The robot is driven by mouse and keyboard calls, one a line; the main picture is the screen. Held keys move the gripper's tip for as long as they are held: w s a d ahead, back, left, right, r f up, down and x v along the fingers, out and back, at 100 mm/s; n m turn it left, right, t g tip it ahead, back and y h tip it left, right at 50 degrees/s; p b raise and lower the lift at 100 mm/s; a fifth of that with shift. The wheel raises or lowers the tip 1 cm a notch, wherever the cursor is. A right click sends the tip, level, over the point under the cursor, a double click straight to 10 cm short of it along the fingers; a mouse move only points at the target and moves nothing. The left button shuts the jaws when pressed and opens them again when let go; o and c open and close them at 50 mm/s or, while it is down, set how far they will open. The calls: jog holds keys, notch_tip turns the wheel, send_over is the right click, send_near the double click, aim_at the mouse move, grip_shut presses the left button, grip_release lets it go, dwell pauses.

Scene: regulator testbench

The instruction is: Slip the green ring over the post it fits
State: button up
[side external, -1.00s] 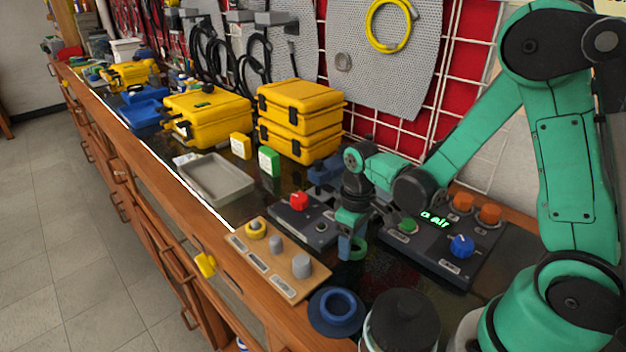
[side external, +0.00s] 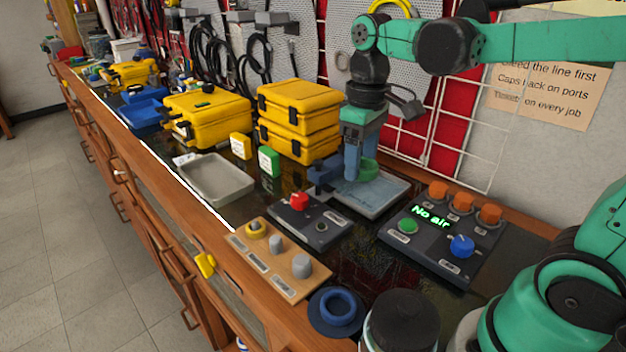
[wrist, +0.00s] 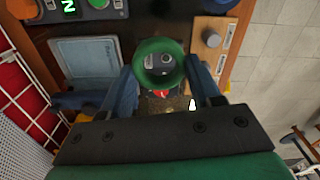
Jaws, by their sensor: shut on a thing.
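The green ring (side external: 368,169) is between the fingertips of my gripper (side external: 360,170), which is shut on it and holds it up above the bench. In the wrist view the ring (wrist: 159,63) sits between the two blue fingers of my gripper (wrist: 160,75), with a dark box showing through its hole. The wooden post board (side external: 275,262) lies at the bench's front edge.
A dark box with a red knob (side external: 299,201) stands just behind the board. A control panel reading "No air" (side external: 440,236) is to the right. Yellow cases (side external: 300,120) stand behind.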

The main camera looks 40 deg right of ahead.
notch_tip(320, 180, up, 3)
send_over(273, 237)
notch_tip(273, 237, down, 11)
jog(key=shift+s+f, duration=0.1)
jog(key=shift+f, duration=3.2)
jog(key=shift+f, duration=0.55)
jog(key=o, duration=1.4)
jog(key=shift+r, duration=0.1)
jog(key=shift+r, duration=3.95)
